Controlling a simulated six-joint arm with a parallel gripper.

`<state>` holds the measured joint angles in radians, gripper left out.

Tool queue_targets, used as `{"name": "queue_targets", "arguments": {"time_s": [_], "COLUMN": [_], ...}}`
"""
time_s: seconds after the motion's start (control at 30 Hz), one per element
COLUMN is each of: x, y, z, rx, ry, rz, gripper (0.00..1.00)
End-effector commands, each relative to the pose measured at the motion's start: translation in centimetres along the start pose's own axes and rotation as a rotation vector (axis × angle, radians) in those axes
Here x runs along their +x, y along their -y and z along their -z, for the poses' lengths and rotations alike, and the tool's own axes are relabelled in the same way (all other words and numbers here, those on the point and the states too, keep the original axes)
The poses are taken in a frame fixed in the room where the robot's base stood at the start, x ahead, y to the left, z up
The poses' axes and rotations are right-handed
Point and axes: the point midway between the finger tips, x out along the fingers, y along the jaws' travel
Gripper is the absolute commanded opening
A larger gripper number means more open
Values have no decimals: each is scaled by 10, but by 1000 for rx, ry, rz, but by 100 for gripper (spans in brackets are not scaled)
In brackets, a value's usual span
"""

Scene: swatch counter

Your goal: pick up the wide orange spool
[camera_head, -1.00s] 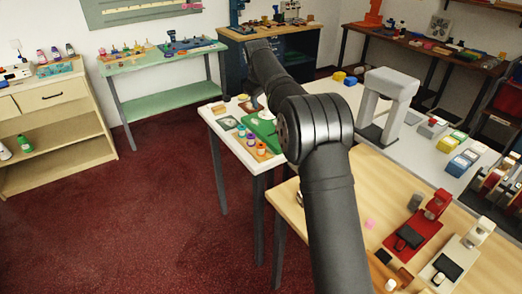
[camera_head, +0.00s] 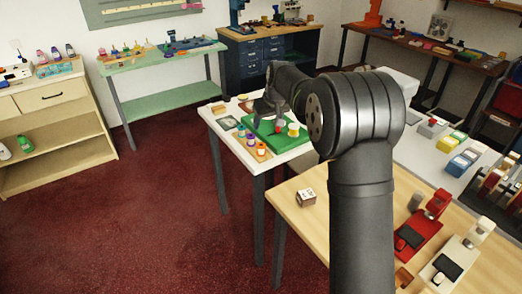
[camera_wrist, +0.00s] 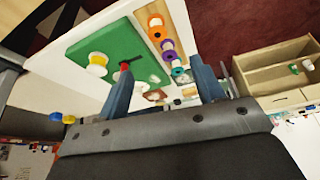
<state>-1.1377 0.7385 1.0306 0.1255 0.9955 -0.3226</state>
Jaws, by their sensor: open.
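The orange spool (camera_wrist: 157,28) shows in the wrist view at the top middle, at one end of a row of spools on a wooden strip. It also shows in the head view (camera_head: 261,148), at the near end of that row on the white table. My gripper (camera_wrist: 162,68) is open and empty above this table. The orange spool lies beyond the fingertips, apart from them. In the head view my arm hides part of the table and the fingers are hard to make out.
A purple spool (camera_wrist: 168,49) and a teal spool (camera_wrist: 177,72) stand in the same row. Beside it lies a green mat (camera_wrist: 95,45) with a yellow-and-white spool (camera_wrist: 97,63) and a small red item (camera_wrist: 124,65). A wooden table (camera_head: 290,205) stands nearer, with a small box (camera_head: 306,197).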

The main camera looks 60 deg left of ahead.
Motion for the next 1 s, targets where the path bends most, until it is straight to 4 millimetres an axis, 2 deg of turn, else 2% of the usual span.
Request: {"name": "queue_targets", "arguments": {"time_s": [0.4,0.53,0.77,1.0], "x": [89,107,121,154], "y": [0,0,-1,-6], "z": [-1,0,0,2], "rx": [-1,-1,-1,-2], "ry": [4,2,3,3], "rz": [1,0,0,0], "gripper": [61,61,61,61]}}
